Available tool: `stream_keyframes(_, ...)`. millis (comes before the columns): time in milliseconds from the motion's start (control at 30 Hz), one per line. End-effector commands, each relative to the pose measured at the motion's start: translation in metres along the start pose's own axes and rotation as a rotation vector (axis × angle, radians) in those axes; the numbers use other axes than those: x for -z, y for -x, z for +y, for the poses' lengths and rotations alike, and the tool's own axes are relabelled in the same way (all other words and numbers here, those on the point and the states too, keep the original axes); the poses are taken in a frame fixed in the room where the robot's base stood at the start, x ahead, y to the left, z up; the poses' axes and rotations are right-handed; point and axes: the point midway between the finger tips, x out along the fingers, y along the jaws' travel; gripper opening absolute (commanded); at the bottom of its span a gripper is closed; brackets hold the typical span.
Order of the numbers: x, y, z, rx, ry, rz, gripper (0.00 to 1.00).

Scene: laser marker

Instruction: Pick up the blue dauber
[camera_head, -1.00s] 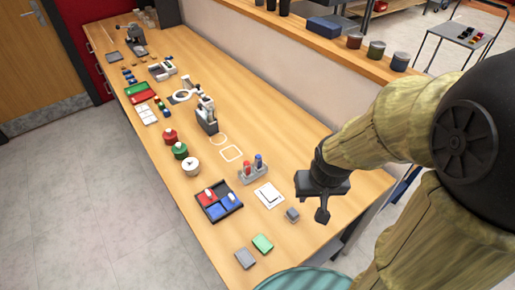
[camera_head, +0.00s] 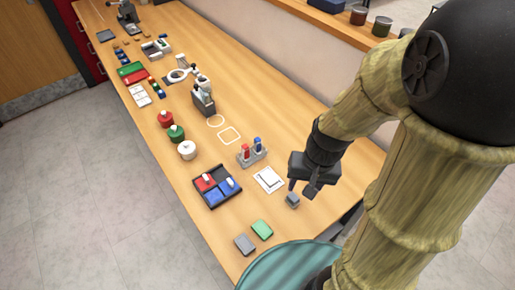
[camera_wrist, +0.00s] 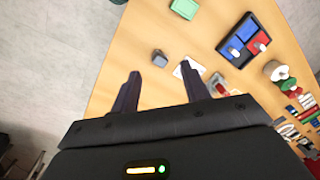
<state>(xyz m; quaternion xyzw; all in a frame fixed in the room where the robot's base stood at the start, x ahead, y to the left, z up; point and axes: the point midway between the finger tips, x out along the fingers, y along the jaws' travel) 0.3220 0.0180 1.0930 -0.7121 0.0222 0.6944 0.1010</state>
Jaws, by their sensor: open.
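A grey rack (camera_head: 254,158) holds an upright red-topped piece (camera_head: 246,150) on the left and an upright blue-topped piece (camera_head: 258,143), which looks like the blue dauber, on the right. My gripper (camera_head: 300,190) is open and empty, with its fingers pointing down near a small grey cube (camera_head: 292,201). The gripper is right of the rack and apart from it. In the wrist view the open fingers (camera_wrist: 162,77) show with the cube (camera_wrist: 159,58) between and beyond their tips. The rack (camera_wrist: 216,84) is right of the right finger there; its blue piece is not clear.
A white card (camera_head: 268,179) lies between rack and cube. A dark tray (camera_head: 233,200) with red and blue pads, plus green (camera_head: 262,229) and grey (camera_head: 245,244) blocks, lie at the near end. Red, green and white pots (camera_head: 187,150) stand left. Bare wood surrounds the outlined shapes.

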Motion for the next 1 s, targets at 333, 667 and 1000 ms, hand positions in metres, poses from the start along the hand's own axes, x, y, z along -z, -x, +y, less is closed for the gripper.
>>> stream_keyframes(333, -0.041, -0.076, -0.068, 0.375, -0.505, -0.498, 0.45)
stream_keyframes(667, 0.015, -0.1, -0.131, 0.895, -1.013, -0.781, 0.45)
stream_keyframes(1000, 0.136, -0.138, -0.1, 1.488, -1.574, -0.741, 0.45)
